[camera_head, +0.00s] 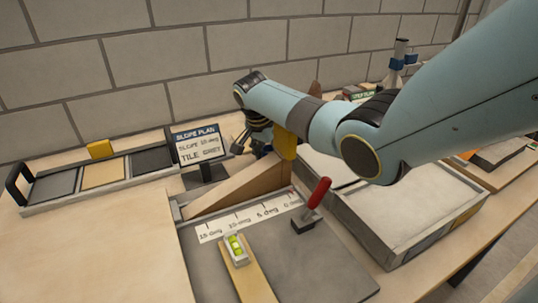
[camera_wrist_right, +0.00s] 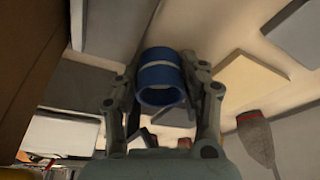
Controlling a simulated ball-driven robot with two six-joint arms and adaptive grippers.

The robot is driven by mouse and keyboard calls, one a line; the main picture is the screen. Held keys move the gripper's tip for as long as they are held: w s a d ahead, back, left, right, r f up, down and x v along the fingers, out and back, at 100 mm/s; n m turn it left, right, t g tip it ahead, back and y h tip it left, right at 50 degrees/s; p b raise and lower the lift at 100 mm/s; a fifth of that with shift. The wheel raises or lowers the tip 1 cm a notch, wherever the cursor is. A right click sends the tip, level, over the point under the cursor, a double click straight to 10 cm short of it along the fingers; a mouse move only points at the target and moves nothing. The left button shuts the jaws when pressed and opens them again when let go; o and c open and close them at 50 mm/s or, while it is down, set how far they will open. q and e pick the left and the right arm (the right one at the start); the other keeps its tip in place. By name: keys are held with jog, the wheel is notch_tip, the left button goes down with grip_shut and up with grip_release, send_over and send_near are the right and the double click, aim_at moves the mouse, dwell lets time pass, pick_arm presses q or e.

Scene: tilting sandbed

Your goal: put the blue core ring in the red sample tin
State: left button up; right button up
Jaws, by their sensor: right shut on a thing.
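My right gripper (camera_head: 255,146) is at the back of the table, just right of the slope plan sign. The right wrist view shows its fingers (camera_wrist_right: 161,95) shut on the blue core ring (camera_wrist_right: 161,75), one on each side. The ring is a short blue band with a pale stripe around its middle, and its open end shows. In the head view I cannot make out the ring at the gripper. I cannot see the red sample tin in either view. My left gripper is not in view.
A slope plan sign (camera_head: 196,142) stands beside the gripper, with a wooden wedge (camera_head: 240,187) in front. A tile tray (camera_head: 123,182) lies left, and a large shallow tray (camera_head: 432,238) right. A red-handled tool (camera_head: 318,193) and a level (camera_head: 236,250) are nearer. The front left is clear.

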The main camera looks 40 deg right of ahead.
jog(key=o, duration=0.9)
jog(key=shift+c, duration=0.2)
